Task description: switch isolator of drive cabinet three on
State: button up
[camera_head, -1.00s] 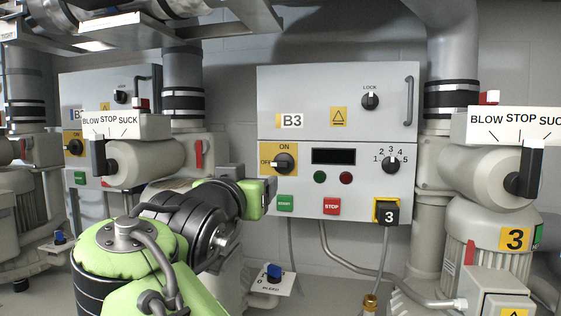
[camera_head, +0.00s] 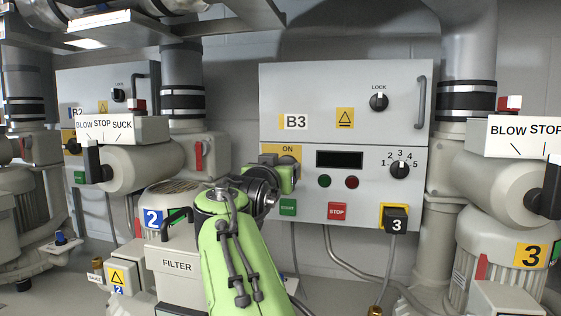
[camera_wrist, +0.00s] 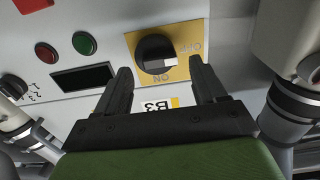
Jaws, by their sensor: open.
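Drive cabinet B3 (camera_head: 300,85) is the light grey box in the middle of the head view. Its isolator is a black rotary knob (camera_wrist: 155,50) on a yellow ON/OFF plate (camera_wrist: 183,68); the wrist view shows them upside down. In the head view the plate (camera_head: 288,150) shows only its ON part, as my arm hides the knob. My gripper (camera_wrist: 160,68) is open and empty, its two black fingers on either side of the knob in the picture. I see no clear contact. Which mark the knob points at is hard to tell.
Near the isolator are the green START button (camera_head: 288,207), red STOP button (camera_head: 337,211), display (camera_head: 339,159) and selector dial (camera_head: 400,169). The lock knob (camera_head: 379,101) and handle (camera_head: 421,102) are above. Blowers stand left and right (camera_head: 510,250).

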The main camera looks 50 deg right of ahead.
jog(key=shift+x, duration=0.9)
jog(key=shift+a, duration=0.1)
jog(key=shift+c, duration=1.4)
jog(key=c, duration=0.8)
